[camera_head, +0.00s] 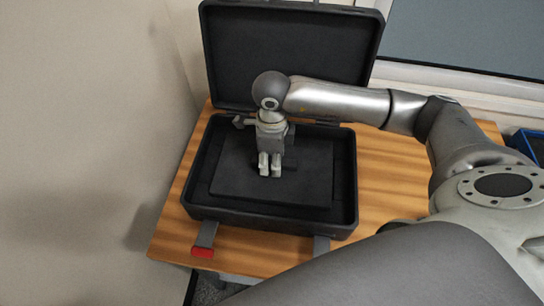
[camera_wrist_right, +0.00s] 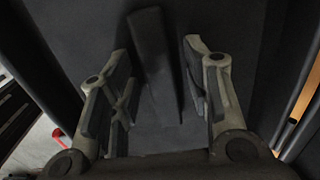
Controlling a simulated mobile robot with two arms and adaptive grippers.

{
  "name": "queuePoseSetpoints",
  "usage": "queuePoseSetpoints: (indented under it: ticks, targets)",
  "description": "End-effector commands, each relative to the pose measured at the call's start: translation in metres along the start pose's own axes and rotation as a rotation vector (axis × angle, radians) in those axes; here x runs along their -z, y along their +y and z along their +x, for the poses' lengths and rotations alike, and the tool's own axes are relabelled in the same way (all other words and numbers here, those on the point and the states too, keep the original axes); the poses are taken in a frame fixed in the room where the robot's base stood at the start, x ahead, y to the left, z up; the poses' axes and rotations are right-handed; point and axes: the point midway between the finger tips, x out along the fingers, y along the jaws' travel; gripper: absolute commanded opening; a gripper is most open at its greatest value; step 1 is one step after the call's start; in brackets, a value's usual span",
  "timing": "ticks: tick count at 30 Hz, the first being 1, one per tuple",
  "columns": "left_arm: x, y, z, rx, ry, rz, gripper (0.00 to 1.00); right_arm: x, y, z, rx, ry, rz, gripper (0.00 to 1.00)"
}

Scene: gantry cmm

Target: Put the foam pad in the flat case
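The flat case (camera_head: 342,208) is black and lies open on the wooden table, its lid (camera_head: 290,40) standing up at the back. A dark flat slab, which looks like the foam pad (camera_head: 235,180), lies inside the case's base. It is dark on dark, so its edges are hard to make out. My right gripper (camera_head: 269,172) points down over the middle of the slab. In the right wrist view my right gripper (camera_wrist_right: 162,85) has its fingers apart, with a narrow dark strip (camera_wrist_right: 153,60) showing between them; I cannot tell what it is. My left gripper is not in view.
The wooden table (camera_head: 395,170) has bare room to the right of the case. A pale wall stands close on the left. A blue-edged bin (camera_head: 527,143) is at the far right.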

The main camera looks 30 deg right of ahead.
Motion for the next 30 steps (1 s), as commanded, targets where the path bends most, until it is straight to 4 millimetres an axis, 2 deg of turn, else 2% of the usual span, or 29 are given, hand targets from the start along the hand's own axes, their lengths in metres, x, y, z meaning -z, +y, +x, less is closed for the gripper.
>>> queuePoseSetpoints:
  ticks: [6, 10, 21, 25, 30]
  targets:
    - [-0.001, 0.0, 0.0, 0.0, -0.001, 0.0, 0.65, 0.0, 0.0, -0.002, 0.001, -0.001, 0.0, 0.44]
    - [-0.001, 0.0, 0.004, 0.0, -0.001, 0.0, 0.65, -0.001, -0.001, -0.013, 0.002, -0.003, 0.001, 0.44]
    - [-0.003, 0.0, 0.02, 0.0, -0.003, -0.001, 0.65, -0.001, -0.001, -0.088, 0.005, -0.003, -0.001, 0.44]
    - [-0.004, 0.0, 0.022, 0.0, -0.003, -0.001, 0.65, -0.001, -0.001, -0.107, 0.003, -0.003, 0.0, 0.44]
    - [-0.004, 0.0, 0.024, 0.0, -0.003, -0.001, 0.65, 0.0, 0.0, -0.12, 0.002, -0.001, 0.0, 0.44]
